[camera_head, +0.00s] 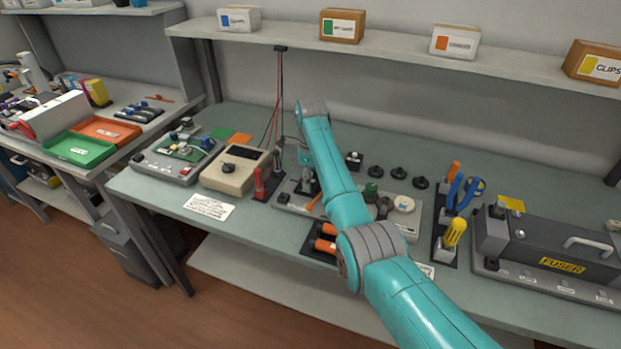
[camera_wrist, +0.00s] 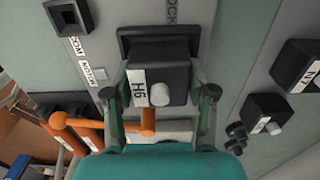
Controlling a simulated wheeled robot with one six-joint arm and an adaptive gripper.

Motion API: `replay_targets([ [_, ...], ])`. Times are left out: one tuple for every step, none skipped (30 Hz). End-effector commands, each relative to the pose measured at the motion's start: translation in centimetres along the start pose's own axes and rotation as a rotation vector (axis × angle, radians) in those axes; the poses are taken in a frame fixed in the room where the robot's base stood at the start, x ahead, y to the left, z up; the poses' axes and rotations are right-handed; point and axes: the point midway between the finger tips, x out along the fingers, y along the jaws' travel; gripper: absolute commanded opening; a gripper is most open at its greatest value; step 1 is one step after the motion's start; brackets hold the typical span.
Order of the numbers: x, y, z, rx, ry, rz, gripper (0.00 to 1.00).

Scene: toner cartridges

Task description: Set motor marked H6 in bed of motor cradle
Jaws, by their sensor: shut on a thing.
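The motor marked H6 (camera_wrist: 170,76) is a dark block with a white label and a pale round shaft end. In the wrist view my gripper (camera_wrist: 160,96) has a finger on each side of it and is shut on it. Just beyond the motor is a dark rectangular frame (camera_wrist: 128,38), which looks like the cradle bed, partly covered by the motor. I cannot tell whether the motor touches it or is above it. In the head view my gripper (camera_head: 306,160) is over the grey fixture board (camera_head: 290,198); the motor cannot be made out there.
An orange bar (camera_wrist: 90,124) crosses near the left finger in the wrist view. A block marked N7 (camera_wrist: 297,67) and another dark block (camera_wrist: 264,113) lie to the right. A square socket (camera_wrist: 68,16) is at upper left. The fuser unit (camera_head: 550,250) stands right on the bench.

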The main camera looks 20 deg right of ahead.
Motion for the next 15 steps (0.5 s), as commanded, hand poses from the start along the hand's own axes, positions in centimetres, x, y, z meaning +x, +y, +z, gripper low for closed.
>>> replay_targets([
  [-0.01,-0.03,0.02,0.000,-0.001,-0.001,0.20],
  [0.02,-0.03,0.01,0.000,-0.001,-0.001,0.20],
  [0.07,-0.03,0.01,0.000,-0.001,-0.001,0.20],
  [0.10,-0.03,0.02,0.000,-0.001,-0.001,0.20],
  [0.14,-0.03,0.01,0.000,-0.001,-0.001,0.20],
  [0.18,-0.02,0.02,0.000,-0.001,-0.001,0.20],
  [0.22,-0.02,0.02,0.000,-0.001,-0.001,0.20],
  [0.25,-0.02,0.01,0.000,0.000,-0.001,0.20],
  [0.30,-0.02,0.01,0.000,0.000,-0.001,0.20],
  [0.33,-0.02,0.01,0.000,0.000,-0.001,0.20],
  [0.34,-0.02,0.02,0.000,-0.001,-0.001,0.20],
  [0.32,-0.02,0.02,0.000,-0.001,-0.001,0.20],
  [0.32,-0.02,0.02,0.000,-0.001,-0.001,0.20],
  [0.32,-0.02,0.02,0.000,-0.001,-0.001,0.20],
  [0.32,-0.03,0.02,0.000,-0.001,-0.001,0.63],
])
